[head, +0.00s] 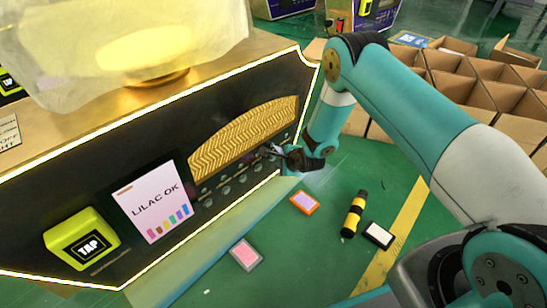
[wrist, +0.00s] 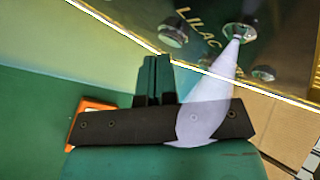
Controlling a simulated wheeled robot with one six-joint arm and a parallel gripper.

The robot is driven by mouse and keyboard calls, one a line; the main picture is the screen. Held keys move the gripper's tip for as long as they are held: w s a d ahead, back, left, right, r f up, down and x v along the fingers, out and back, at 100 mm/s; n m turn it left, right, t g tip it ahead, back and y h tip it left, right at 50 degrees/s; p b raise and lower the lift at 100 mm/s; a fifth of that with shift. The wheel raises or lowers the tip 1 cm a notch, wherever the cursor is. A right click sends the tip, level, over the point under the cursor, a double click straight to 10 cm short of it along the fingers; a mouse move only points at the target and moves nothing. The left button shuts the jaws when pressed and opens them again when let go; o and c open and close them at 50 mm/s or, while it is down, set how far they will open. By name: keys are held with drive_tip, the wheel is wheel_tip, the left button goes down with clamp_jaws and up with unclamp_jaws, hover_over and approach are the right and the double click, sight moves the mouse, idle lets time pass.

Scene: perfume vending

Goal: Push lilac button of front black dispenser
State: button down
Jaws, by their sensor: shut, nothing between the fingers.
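The front black dispenser (head: 130,160) has a lit edge, a gold wave-patterned panel and a screen (head: 153,202) reading "LILAC OK". A row of round silver knobs (head: 225,190) runs below the panel. My gripper (head: 270,151) is at the row's right end, hiding part of it. In the wrist view its dark fingers (wrist: 155,65) are shut and empty, overlapping the dispenser's lit edge. "LILAC" lettering (wrist: 198,25) is beside a silver knob (wrist: 173,35). A pale lilac cone (wrist: 213,95) spreads from another knob (wrist: 240,31) across the gripper. Contact with a button cannot be told.
A yellow TAP reader (head: 82,240) is at the dispenser's left. Orange-edged (head: 305,202), pink (head: 245,254) and white (head: 379,235) pads and a yellow-black cylinder (head: 354,214) lie on the green floor. Open cardboard boxes (head: 465,95) stand behind my arm.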

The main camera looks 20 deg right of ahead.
drive_tip(key=shift+s+d, duration=0.15)
drive_tip(key=shift+s, duration=0.15)
drive_tip(key=shift+s+d+p, duration=0.4)
drive_tip(key=shift+s+p, duration=0.05)
drive_tip(key=shift+s, duration=0.3)
drive_tip(key=shift+s+d+p, duration=0.35)
drive_tip(key=shift+s+p, duration=0.15)
drive_tip(key=shift+s, duration=0.2)
drive_tip(key=shift+s+d+p, duration=0.4)
drive_tip(key=shift+s+p, duration=0.05)
drive_tip(key=shift+s, duration=0.3)
